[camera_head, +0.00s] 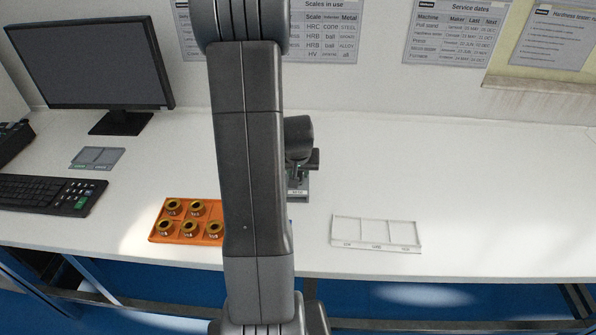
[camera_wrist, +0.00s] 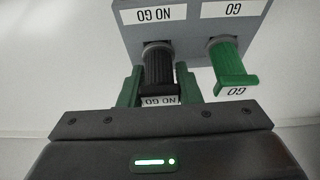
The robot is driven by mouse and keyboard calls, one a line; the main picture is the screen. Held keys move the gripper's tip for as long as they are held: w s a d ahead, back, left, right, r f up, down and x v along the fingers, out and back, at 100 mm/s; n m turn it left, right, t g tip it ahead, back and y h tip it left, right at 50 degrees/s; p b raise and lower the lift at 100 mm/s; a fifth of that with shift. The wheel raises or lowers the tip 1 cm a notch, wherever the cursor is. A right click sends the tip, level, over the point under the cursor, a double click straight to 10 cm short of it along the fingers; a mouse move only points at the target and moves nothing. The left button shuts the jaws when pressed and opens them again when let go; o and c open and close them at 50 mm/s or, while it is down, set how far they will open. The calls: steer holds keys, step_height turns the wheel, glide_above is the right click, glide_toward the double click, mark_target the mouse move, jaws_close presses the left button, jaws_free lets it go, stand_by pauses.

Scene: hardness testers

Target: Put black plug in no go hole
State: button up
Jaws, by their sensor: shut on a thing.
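In the wrist view a grey block (camera_wrist: 190,22) carries the labels NO GO and GO, both upside down. The black plug (camera_wrist: 160,73) lines up with the hole under the NO GO label, and its far end meets the pale ring there. I cannot tell how deep it sits. My gripper (camera_wrist: 159,88) is shut on the black plug, with a green finger on each side. A green plug (camera_wrist: 228,62) with a GO tag sits at the GO hole, to the right of my fingers. In the head view my arm hides most of this spot.
An orange tray (camera_head: 187,238) with several brass-coloured rings lies left of my arm. A white three-part tray (camera_head: 376,247) lies to the right, near the table's front edge. A monitor (camera_head: 90,65), keyboard (camera_head: 45,195) and small grey tray (camera_head: 97,157) stand further left. The table's right side is clear.

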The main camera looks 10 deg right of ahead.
steer(key=shift+f, duration=0.25)
steer(key=o, duration=1.2)
steer(key=shift+r, duration=0.1)
steer(key=shift+r, duration=0.15)
steer(key=v, duration=1.3)
steer(key=shift+s+r, duration=0.2)
steer(key=shift+s, duration=0.05)
steer(key=shift+f, duration=0.1)
steer(key=x, duration=1.3)
steer(key=shift+w+f, duration=0.25)
